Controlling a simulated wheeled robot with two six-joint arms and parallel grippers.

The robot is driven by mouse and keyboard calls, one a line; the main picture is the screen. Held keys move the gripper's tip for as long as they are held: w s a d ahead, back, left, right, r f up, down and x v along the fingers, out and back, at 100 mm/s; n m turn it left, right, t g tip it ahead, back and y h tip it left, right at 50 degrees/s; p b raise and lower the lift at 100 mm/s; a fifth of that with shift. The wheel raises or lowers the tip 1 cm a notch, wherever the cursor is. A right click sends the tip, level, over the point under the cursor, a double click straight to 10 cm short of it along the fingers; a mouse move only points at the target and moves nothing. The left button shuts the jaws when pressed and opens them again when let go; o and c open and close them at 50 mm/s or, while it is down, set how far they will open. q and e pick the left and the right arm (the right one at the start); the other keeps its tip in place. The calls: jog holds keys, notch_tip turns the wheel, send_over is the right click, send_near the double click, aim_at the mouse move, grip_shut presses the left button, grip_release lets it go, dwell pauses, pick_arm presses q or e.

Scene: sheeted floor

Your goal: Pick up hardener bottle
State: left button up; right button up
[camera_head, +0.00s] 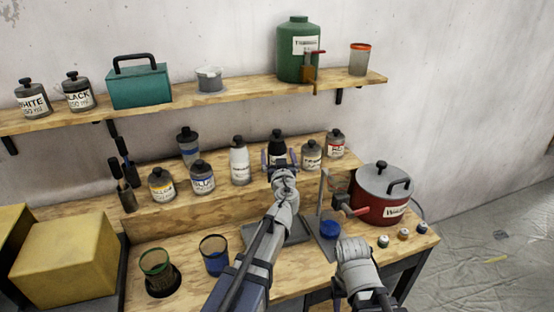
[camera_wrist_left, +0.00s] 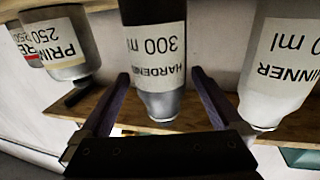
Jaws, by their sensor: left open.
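The hardener bottle (camera_head: 277,141) is dark-topped with a white label and stands on the raised wooden shelf of the bench, between the thinner bottle and a small grey jar. My left gripper (camera_head: 279,161) reaches it from the front. In the left wrist view, where labels appear upside down, the hardener bottle (camera_wrist_left: 160,50) stands between the two open fingers, with a visible gap on each side. Its lower part is partly hidden by my gripper in the head view. My right arm's end (camera_head: 356,270) is low at the front right; its fingers are not clear.
The thinner bottle (camera_head: 239,161) stands close to the left, and the primer jar (camera_head: 311,155) close to the right. A red pot (camera_head: 382,194) is at the right. Cups (camera_head: 215,256) stand in front. An upper shelf (camera_head: 225,94) runs behind and above.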

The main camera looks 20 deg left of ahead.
pick_arm(q)
jog(key=shift+x, duration=1.1)
jog(key=shift+s, duration=0.1)
grip_shut()
